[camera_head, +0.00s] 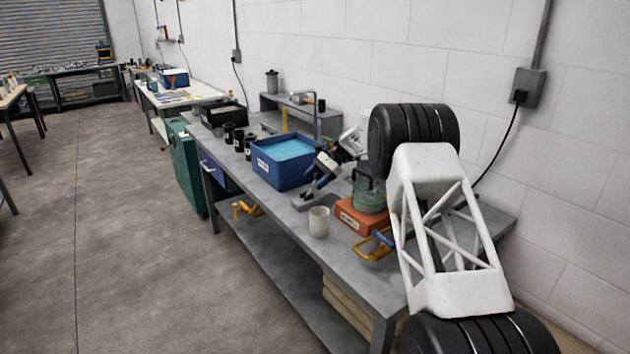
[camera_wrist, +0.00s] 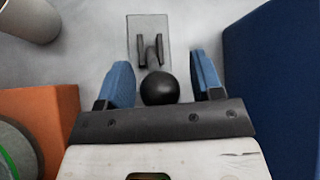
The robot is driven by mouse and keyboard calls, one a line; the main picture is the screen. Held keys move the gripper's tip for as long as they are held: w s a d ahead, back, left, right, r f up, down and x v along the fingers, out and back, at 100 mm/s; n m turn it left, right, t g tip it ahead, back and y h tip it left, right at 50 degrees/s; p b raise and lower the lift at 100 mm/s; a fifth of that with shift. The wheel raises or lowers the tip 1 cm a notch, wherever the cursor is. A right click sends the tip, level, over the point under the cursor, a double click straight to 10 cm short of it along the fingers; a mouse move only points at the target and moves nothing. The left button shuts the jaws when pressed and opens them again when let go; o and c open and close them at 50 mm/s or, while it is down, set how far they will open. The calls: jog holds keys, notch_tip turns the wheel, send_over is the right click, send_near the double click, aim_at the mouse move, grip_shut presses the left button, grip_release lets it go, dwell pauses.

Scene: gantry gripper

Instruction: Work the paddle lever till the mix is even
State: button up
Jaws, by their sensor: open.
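A short lever with a black ball knob (camera_wrist: 159,88) stands in a black bracket on a clear-looking plate (camera_wrist: 148,28). My gripper (camera_wrist: 162,68) is open, with one blue finger on each side of the knob and a visible gap to each. Whether the knob lies at fingertip depth I cannot tell. In the head view my gripper (camera_head: 314,186) is low over the bench beside the blue tub; the lever is hard to make out there. A glass jar with green contents (camera_head: 369,194) stands on an orange base (camera_head: 358,215). How even its contents are is too small to tell.
The blue tub (camera_head: 272,175) of light blue liquid is close on one side of my gripper, the orange base on the other. A pale cup (camera_head: 318,222) stands near the bench's front edge. A yellow-framed tool with a blue handle (camera_head: 377,244) lies by the orange base.

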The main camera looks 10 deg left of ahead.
jog(key=v, duration=0.7)
jog(key=shift+d, duration=0.2)
jog(key=shift+w+r, duration=0.1)
jog(key=shift+r, duration=0.05)
jog(key=s+a+r+n+t+h, duration=0.1)
jog(key=t+h, duration=0.1)
jog(key=s+a+r+n+t+h, duration=0.1)
jog(key=n+t+h, duration=0.1)
jog(key=s+r+n+t+h, duration=0.1)
jog(key=n+t+h, duration=0.1)
jog(key=shift+a+r, duration=0.35)
jog(key=shift+a, duration=0.05)
dwell(0.4)
jog(key=shift+w+a+f, duration=0.1)
jog(key=shift+a+f, duration=0.1)
jog(key=shift+f, duration=1.1)
jog(key=shift+a+f, duration=0.25)
jog(key=shift+f, duration=1.05)
jog(key=shift+w+a+f, duration=0.1)
jog(key=shift+a+f, duration=0.1)
jog(key=shift+f, duration=1.1)
